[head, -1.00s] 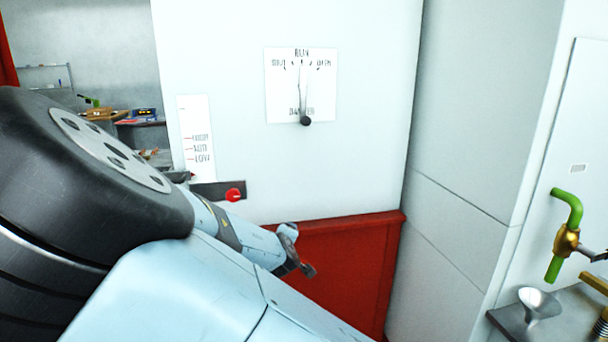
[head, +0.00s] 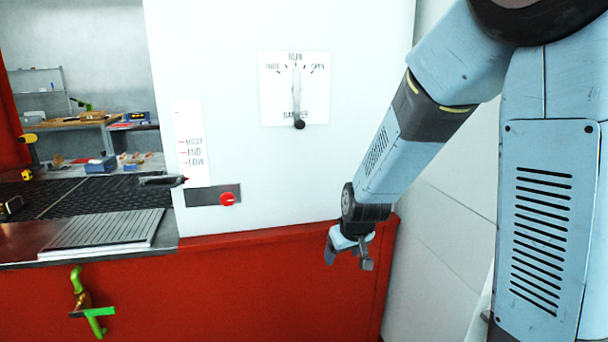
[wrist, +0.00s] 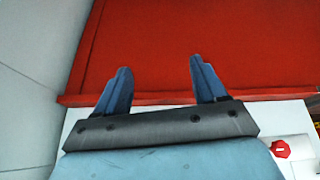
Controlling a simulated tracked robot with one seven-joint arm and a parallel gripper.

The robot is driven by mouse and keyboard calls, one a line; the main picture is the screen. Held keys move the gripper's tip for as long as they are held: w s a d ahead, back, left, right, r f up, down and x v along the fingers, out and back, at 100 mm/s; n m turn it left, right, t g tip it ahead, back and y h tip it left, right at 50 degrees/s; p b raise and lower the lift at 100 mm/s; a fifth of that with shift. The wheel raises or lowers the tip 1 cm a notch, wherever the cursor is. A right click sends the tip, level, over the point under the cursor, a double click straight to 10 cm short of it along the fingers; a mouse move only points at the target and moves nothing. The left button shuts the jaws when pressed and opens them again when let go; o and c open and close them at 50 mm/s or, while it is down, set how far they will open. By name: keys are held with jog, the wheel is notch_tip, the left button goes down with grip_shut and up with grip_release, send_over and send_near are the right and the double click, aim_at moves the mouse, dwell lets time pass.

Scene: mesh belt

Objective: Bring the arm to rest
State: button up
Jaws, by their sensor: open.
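My arm comes in from the upper right in the head view and reaches down to the left. My gripper (head: 349,260) hangs at its end, in front of the red panel (head: 270,290) below the white cabinet. In the wrist view my gripper (wrist: 160,92) shows two blue fingers spread wide apart with nothing between them. The red panel (wrist: 210,50) fills the view beyond the fingertips. Whether the gripper touches the panel cannot be told.
The white cabinet (head: 230,100) carries a dial plate with a lever (head: 299,124) and a red knob (head: 227,199). At left are a dark mesh belt (head: 90,195), a ribbed metal plate (head: 105,232) and a green-handled valve (head: 85,303). A grey wall stands right of the cabinet.

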jog(key=s+d+r+m, duration=0.2)
jog(key=s+d+r, duration=0.4)
jog(key=s+r, duration=0.3)
jog(key=s+d+r+m+h, duration=0.1)
jog(key=s+d+r+m, duration=0.1)
jog(key=s+d+r, duration=0.5)
jog(key=s+r, duration=0.3)
jog(key=s, duration=0.3)
jog(key=shift+s+d+r+t, duration=0.15)
jog(key=shift+d+t, duration=0.15)
